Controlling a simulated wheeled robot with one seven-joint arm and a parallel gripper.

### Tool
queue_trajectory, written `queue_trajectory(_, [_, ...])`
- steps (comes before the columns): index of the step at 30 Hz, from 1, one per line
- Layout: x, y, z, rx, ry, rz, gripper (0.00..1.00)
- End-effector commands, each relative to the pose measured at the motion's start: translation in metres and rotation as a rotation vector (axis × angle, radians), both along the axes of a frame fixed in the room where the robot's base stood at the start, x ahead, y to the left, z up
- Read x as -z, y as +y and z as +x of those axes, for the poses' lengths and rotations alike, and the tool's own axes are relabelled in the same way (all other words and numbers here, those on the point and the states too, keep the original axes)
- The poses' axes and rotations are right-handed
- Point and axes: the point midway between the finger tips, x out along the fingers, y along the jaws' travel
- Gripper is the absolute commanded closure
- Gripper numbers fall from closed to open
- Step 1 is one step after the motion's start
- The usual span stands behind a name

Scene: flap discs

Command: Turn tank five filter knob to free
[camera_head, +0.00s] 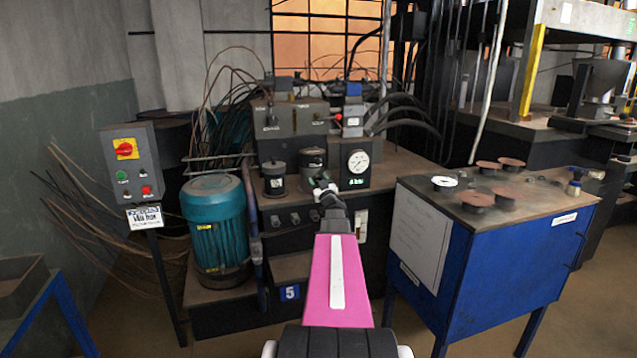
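A small black cylinder with a cap (274,180) stands on the tank top, left of my gripper. A second dark round-topped cylinder (312,158) stands just behind my gripper. I cannot tell which of these carries the filter knob, and no knob marking is readable. My gripper (321,186) reaches over the tank's front edge, in front of the second cylinder. Its fingertips are small and blend with the dark parts behind, so their opening and any contact are unclear.
A pressure gauge (358,162) sits close right of my gripper. A teal motor (215,225) and a switch box (131,163) stand left. A blue bench (490,270) with several flap discs stands right. Black hoses (405,115) arch behind. Floor shows between tank and bench.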

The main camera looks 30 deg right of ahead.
Motion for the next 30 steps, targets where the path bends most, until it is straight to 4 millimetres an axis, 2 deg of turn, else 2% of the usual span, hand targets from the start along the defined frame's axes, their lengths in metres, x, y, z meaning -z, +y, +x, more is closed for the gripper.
queue_trajectory(1, [0.0,-0.0001,-0.0001,0.0,0.0,0.0,0.61])
queue_trajectory(3, [0.0,0.0,-0.0001,0.0,0.0,0.0,0.84])
queue_trajectory(4, [0.0,-0.0001,-0.0001,0.0,0.0,0.0,0.88])
queue_trajectory(9, [0.0,-0.0004,-0.0002,0.001,0.005,-0.022,0.88])
queue_trajectory(18, [-0.0001,-0.0003,0.0,0.001,0.059,-0.241,0.88])
queue_trajectory(27, [0.0001,0.0002,0.0,0.0,0.062,-0.258,0.88])
queue_trajectory(28, [0.0001,0.0002,0.0,0.0,0.062,-0.257,0.61])
queue_trajectory(30, [0.0001,0.0002,0.0,0.0,0.062,-0.257,0.39])
